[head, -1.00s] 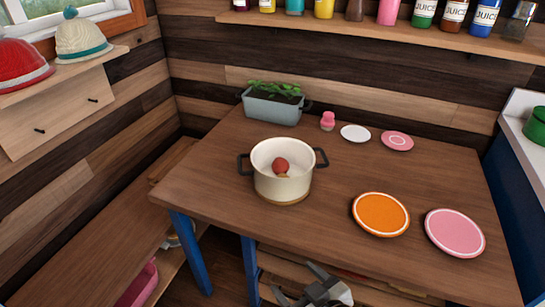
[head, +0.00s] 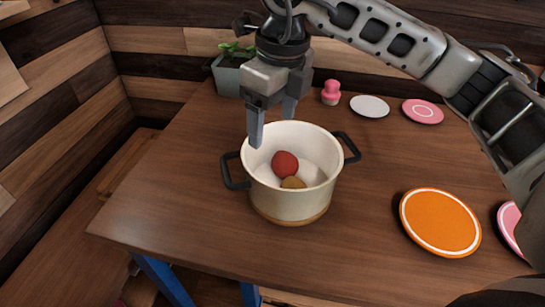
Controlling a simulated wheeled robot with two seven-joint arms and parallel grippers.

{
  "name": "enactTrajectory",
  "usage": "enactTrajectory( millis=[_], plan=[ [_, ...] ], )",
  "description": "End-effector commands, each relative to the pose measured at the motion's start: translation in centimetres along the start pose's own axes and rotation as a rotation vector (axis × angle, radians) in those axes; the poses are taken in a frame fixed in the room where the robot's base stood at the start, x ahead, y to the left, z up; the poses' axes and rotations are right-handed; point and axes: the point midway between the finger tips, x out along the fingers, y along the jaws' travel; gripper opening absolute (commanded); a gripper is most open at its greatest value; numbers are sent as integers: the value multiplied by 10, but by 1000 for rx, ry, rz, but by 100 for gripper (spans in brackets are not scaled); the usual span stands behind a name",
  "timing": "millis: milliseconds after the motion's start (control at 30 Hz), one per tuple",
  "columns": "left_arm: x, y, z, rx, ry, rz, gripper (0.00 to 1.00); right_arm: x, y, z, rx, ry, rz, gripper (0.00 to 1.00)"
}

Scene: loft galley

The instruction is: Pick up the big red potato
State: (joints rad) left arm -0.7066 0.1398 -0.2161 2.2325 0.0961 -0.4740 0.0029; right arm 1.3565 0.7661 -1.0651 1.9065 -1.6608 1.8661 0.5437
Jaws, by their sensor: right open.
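The red potato (head: 285,164) lies inside the cream pot (head: 292,203), which stands on the wooden table. A smaller brownish-yellow piece (head: 293,183) lies beside it in the pot, partly hidden by the near wall. My right gripper (head: 273,128) is open and empty, pointing down over the pot's far left rim, above and behind the potato in the picture. Its arm comes in from the upper right. My left gripper is not in view.
The pot has black side handles (head: 234,172). An orange plate (head: 440,222) and a partly hidden pink plate (head: 511,226) lie at right. Behind are a planter (head: 227,78), a pink-topped shaker (head: 331,92), a white saucer (head: 370,106) and a pink saucer (head: 422,111).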

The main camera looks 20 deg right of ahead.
Motion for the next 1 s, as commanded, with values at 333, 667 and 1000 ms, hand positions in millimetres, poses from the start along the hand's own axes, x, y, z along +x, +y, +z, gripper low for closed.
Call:
enactTrajectory(
  millis=[333, 667, 1000],
  plan=[
    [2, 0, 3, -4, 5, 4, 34, 21, -37, -9, 61, 18, -152, 73],
    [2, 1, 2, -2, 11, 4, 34, 82, -45, -9, 59, 14, -150, 73],
    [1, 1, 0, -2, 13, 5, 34, 113, -48, -11, 57, 16, -149, 73]
  ],
)
